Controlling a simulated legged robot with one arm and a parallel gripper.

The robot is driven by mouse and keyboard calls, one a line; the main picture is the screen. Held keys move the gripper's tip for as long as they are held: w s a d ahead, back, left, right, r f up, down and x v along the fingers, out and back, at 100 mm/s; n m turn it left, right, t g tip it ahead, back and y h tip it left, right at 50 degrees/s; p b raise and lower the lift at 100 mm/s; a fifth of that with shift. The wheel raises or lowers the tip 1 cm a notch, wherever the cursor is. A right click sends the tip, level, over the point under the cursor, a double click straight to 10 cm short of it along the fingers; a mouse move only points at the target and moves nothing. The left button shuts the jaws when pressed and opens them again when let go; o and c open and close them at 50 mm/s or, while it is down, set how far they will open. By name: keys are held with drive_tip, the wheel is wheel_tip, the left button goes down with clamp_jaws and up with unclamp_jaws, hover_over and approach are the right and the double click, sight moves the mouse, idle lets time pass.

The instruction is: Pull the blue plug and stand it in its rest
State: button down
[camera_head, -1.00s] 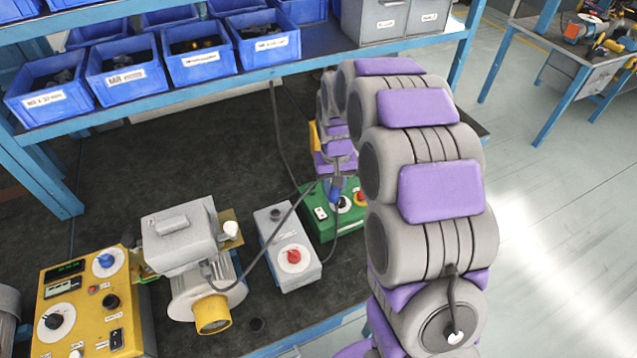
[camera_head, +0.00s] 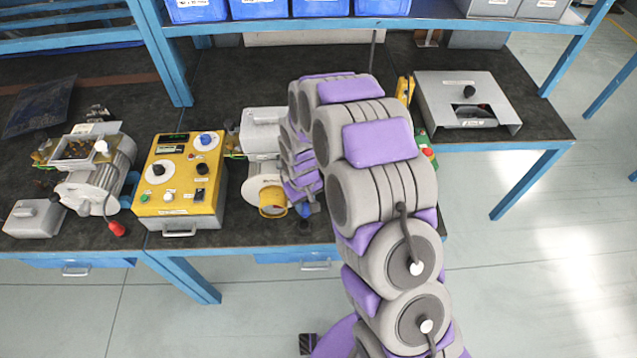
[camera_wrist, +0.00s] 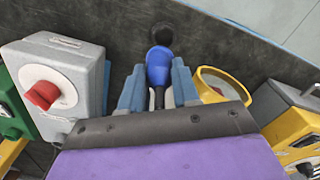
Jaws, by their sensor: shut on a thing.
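The blue plug (camera_wrist: 159,66) is held between the two blue-grey fingers of my gripper (camera_wrist: 158,88) in the wrist view. A black round part (camera_wrist: 163,34) shows at its far end; I cannot tell whether this belongs to the plug or is the rest under it. In the head view the plug (camera_head: 304,209) shows small at the tip of my arm, over the front of the bench, just right of the blower's yellow outlet (camera_head: 272,201). My arm hides most of my gripper there. The rest is not clearly seen.
In the wrist view, a grey box with a red knob (camera_wrist: 42,95) stands close on the left and the yellow outlet (camera_wrist: 222,84) close on the right. A yellow control box (camera_head: 181,178) stands left of the blower (camera_head: 263,135). The bench front edge is near.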

drive_tip(key=shift+s+a+f, duration=0.15)
drive_tip(key=shift+a+f, duration=0.1)
drive_tip(key=shift+a, duration=0.05)
drive_tip(key=shift+a, duration=0.1)
drive_tip(key=shift+f, duration=2.2)
drive_tip(key=shift+f, duration=1.2)
drive_tip(key=c, duration=0.8)
unclamp_jaws()
drive_tip(key=shift+o, duration=0.2)
wheel_tip(320, 180, up, 17)
drive_tip(key=shift+r+p, duration=0.15)
drive_tip(key=shift+p, duration=0.7)
